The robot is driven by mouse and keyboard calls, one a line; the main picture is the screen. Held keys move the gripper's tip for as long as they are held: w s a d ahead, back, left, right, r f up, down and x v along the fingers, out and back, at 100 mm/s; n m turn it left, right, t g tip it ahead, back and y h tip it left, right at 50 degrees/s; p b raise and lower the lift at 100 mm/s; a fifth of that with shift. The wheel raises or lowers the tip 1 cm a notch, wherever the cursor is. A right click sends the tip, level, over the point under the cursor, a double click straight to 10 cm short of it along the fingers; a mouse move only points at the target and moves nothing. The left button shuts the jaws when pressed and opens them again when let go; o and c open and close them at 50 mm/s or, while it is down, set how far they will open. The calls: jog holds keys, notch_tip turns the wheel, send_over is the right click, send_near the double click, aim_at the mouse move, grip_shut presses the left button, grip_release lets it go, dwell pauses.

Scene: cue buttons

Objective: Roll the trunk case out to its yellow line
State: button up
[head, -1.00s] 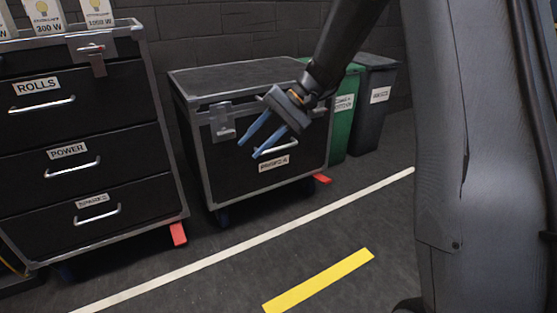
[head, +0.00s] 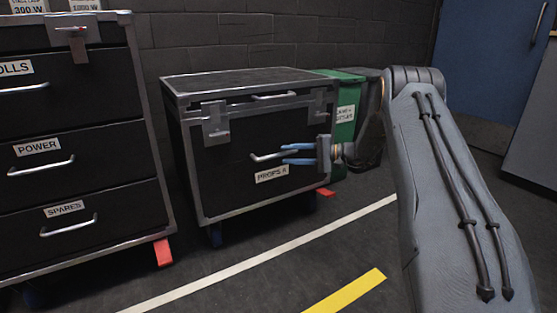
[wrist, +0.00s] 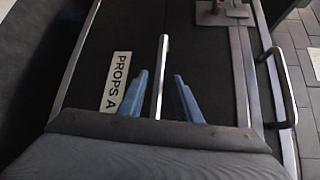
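The black trunk case (head: 245,135), labelled PROPS A, stands on blue casters against the wall, its lid shut. A red pedal (head: 325,192) sticks out at its right caster. Its front bar handle (head: 262,157) also shows in the wrist view (wrist: 163,70). My gripper (head: 284,154) is at the handle's height in front of the case. In the wrist view its blue fingers (wrist: 160,76) are apart, one on each side of the bar, with gaps visible. The yellow line (head: 348,291) lies on the floor in front of the case.
A drawer case (head: 65,160) with its own red pedal (head: 163,252) stands close on the left. A white floor line (head: 260,258) runs between case and yellow line. The floor in front is clear.

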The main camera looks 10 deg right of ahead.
aim_at(282, 155)
jog(key=shift+b+x, duration=0.85)
jog(key=shift+x, duration=1.5)
grip_shut()
